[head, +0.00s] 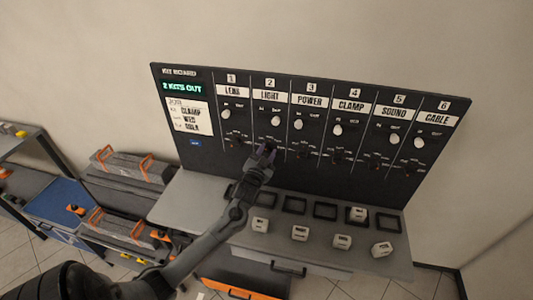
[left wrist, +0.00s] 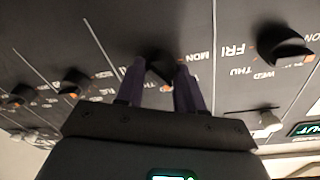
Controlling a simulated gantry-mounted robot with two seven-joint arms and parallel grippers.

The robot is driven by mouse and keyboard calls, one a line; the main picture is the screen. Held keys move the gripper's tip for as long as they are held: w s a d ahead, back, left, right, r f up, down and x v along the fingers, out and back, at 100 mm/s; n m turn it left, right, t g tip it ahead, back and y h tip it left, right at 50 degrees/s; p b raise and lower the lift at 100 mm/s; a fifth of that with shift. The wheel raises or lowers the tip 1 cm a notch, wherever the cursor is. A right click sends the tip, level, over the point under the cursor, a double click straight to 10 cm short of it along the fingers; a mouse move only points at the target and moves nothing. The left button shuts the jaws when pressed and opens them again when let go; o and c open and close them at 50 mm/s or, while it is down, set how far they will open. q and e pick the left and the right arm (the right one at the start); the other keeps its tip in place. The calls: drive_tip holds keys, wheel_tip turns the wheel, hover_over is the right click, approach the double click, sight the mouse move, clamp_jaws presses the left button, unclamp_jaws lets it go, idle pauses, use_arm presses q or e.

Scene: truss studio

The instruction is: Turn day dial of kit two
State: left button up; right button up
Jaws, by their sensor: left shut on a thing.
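The day dial of kit two (left wrist: 160,70) is a dark knob in the lower part of the LIGHT column on the black board (head: 215,90). My left gripper (head: 266,152) reaches up to it, and its fingers hide most of the dial in the head view. In the left wrist view, the two purple fingers of my left gripper (left wrist: 156,82) stand on either side of the knob, shut on it. Day letters show around it, "MON" among them. Which day it points to cannot be told. My right gripper is not in view.
The day dial of kit one (left wrist: 285,50) stands close beside, and more dials run along the other columns. White switches (head: 275,121) sit above them. Below the board, a grey shelf (head: 190,205) holds several white blocks and dark square frames.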

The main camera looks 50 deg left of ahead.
use_arm(q)
drive_tip(key=n, duration=0.6)
drive_tip(key=shift+f+y+b, duration=0.1)
drive_tip(key=shift+y+b, duration=0.2)
drive_tip(key=shift+y, duration=0.1)
drive_tip(key=n, duration=0.5)
drive_tip(key=shift+y+b, duration=0.3)
drive_tip(key=shift+b, duration=0.05)
drive_tip(key=shift+n, duration=1.1)
drive_tip(key=o, duration=1)
